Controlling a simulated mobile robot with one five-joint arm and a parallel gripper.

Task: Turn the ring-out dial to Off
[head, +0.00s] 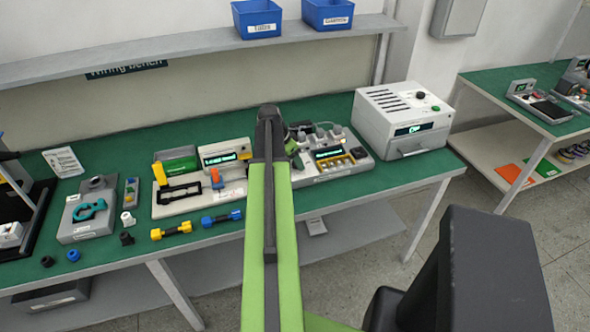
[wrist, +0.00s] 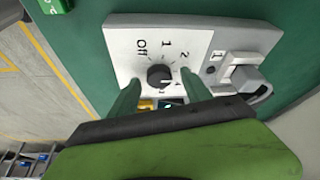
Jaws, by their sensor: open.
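The ring-out dial (wrist: 159,76) is a round black knob on a light panel (wrist: 122,50) in the wrist view. The labels Off, 1 and 2 stand around it, with Off at its upper left. A small pale mark shows by its lower right edge; I cannot tell the exact setting. My gripper (wrist: 160,79) is open, its two green fingers on either side of the knob. Contact between fingers and knob cannot be made out. In the head view my arm hides the gripper and the dial; the grey tester (head: 334,170) with a lit display shows beside the arm.
A socket with a grey plug and cable (wrist: 246,79) is right of the dial. A white box (head: 403,120) stands right of the tester. A fixture (head: 200,198) and blue and yellow parts lie left of my arm. A shelf (head: 150,58) runs above the green bench.

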